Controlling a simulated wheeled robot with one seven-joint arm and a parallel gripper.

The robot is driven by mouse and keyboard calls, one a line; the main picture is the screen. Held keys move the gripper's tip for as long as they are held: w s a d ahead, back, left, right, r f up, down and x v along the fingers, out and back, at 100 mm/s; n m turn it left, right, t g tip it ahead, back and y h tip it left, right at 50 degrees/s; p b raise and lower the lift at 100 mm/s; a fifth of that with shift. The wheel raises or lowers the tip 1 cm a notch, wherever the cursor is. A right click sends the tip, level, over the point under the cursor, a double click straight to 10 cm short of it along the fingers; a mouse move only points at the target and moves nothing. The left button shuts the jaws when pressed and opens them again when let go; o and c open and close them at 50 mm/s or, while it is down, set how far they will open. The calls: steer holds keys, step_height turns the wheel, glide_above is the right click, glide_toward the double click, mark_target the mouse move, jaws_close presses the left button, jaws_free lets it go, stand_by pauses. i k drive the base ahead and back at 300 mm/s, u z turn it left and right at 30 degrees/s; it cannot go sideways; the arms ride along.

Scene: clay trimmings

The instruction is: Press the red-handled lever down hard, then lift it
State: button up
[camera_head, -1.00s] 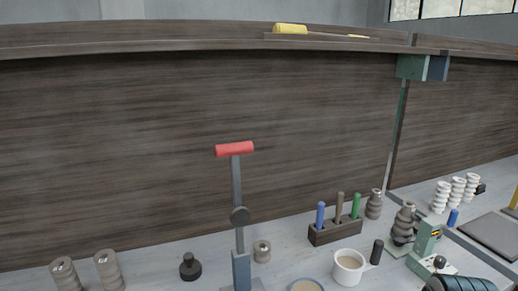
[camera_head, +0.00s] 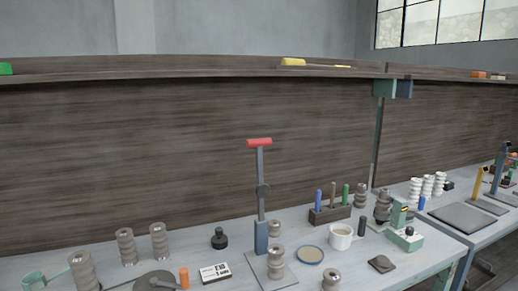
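The lever's red handle (camera_head: 259,142) is a short horizontal bar at the top of an upright grey lever arm (camera_head: 261,168). The arm has a round dark joint partway down and rises from a blue post (camera_head: 261,237) on a flat grey base plate (camera_head: 268,270) on the bench. The lever stands raised, its handle well above the bench top. A ribbed grey-brown piece (camera_head: 276,262) stands on the base plate beside the post. My gripper is not in view, and nothing touches the lever.
Ribbed pieces (camera_head: 126,246), a card (camera_head: 215,273) and a black knob-like object (camera_head: 219,238) stand left of the lever. A dish (camera_head: 310,255), a mug (camera_head: 340,237) and a tool block (camera_head: 329,215) stand right. A shelf (camera_head: 200,72) runs behind, above the lever.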

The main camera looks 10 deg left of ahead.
mark_target(263, 190)
steer(key=u, duration=0.75)
steer(key=i, duration=0.1)
steer(key=u, duration=0.05)
